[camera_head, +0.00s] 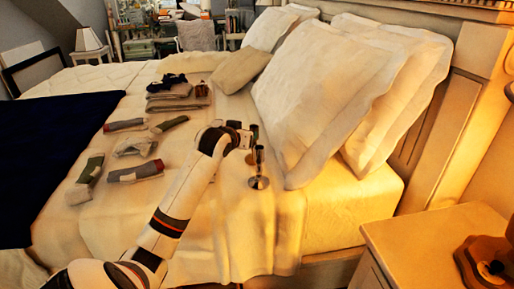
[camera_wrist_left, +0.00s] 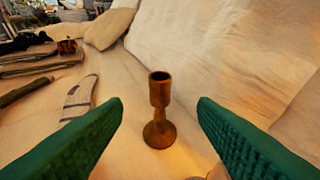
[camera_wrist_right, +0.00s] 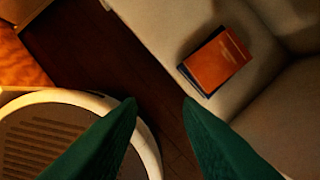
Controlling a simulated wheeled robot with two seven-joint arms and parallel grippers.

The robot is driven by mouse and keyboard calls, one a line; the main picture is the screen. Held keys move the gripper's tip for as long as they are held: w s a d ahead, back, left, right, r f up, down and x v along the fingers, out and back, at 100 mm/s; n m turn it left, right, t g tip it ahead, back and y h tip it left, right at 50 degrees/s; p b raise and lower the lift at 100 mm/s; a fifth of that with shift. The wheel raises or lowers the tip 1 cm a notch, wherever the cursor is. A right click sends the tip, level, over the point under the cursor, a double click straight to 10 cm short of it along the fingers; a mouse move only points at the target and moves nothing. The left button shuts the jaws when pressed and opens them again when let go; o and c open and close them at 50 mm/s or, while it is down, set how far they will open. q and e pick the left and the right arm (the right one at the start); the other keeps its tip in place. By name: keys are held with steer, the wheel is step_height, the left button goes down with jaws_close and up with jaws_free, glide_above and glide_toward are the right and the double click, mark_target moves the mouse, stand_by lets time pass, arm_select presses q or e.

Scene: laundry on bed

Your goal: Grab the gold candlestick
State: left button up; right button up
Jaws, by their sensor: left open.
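A brown-gold candlestick (camera_wrist_left: 160,112) stands upright on the bed in the left wrist view. My left gripper (camera_wrist_left: 160,103) is open, with one green finger on each side of it and a gap to both. In the head view my left gripper (camera_head: 241,138) is over the bed near the pillows. A dark, shiny candlestick (camera_head: 259,168) stands upright just in front of it there, and a similar top (camera_head: 254,131) shows beside the gripper. I cannot tell which is the gold one. My right gripper (camera_wrist_right: 160,103) is open and empty, away from the bed.
Large white pillows (camera_head: 320,95) are close on the right. Rolled socks (camera_head: 136,172) and folded clothes (camera_head: 172,92) lie to the left and behind. A wooden nightstand (camera_head: 430,235) is at the lower right. An orange book (camera_wrist_right: 217,62) lies on a pale seat.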

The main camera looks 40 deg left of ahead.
mark_target(252, 129)
arm_select(q)
steer(key=shift+r+b+x, duration=0.15)
steer(key=shift+b+x, duration=0.45)
steer(key=shift+x, duration=2.15)
steer(key=shift+r+b+x, duration=0.2)
steer(key=shift+b+x, duration=0.35)
steer(key=shift+x, duration=2.2)
steer(key=shift+a, duration=0.1)
arm_select(e)
steer(key=w+v, duration=0.2)
steer(key=v, duration=0.6)
steer(key=shift+s+r+t, duration=0.3)
steer(key=shift+s+r, duration=0.1)
steer(key=shift+s, duration=0.1)
arm_select(q)
steer(key=shift+c, duration=0.2)
arm_select(e)
steer(key=shift+d, duration=0.15)
arm_select(q)
jaws_close()
